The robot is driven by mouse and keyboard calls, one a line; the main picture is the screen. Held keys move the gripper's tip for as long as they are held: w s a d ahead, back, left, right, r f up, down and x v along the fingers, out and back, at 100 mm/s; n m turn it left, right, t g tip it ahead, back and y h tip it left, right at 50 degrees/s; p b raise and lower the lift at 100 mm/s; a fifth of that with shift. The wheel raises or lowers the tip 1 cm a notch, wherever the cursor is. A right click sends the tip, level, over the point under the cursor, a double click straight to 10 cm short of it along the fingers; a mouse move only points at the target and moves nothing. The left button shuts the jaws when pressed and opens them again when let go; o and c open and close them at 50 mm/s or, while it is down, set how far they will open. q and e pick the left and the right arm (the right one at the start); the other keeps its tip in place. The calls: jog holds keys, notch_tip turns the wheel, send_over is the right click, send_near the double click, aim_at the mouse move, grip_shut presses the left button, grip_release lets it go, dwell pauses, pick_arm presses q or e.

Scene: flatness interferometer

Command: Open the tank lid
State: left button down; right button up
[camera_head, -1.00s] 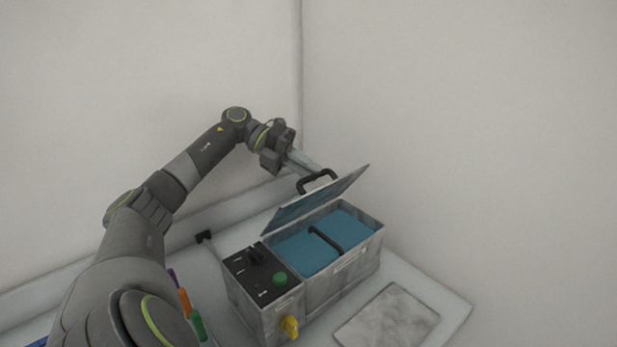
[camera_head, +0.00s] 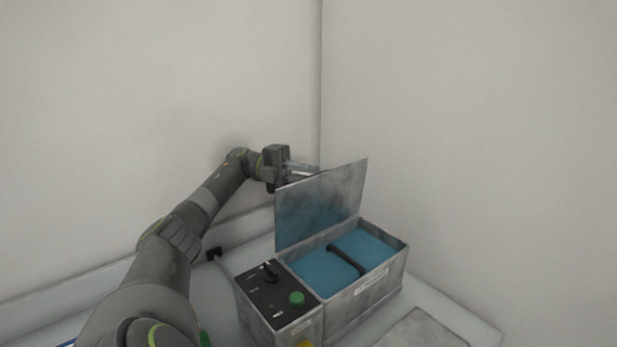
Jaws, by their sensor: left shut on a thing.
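The tank (camera_head: 365,303) is a grey metal box holding blue liquid or blue contents, with a black bar handle (camera_head: 346,260) inside. Its grey lid (camera_head: 322,205) stands raised, close to upright, along the tank's back edge, with its inner face toward me. My left gripper (camera_head: 306,171) is behind the lid's top edge. It is shut on the lid handle, which the lid hides in this view. My right gripper does not show.
A control box with a dark panel (camera_head: 259,287), a black knob (camera_head: 270,271) and a green button (camera_head: 296,298) adjoins the tank on the left. A grey flat plate (camera_head: 420,332) lies on the table in front right. Walls meet in a corner behind the tank.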

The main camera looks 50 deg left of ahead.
pick_arm(q)
jog(key=c, duration=1.5)
grip_release()
jog(key=shift+o, duration=0.2)
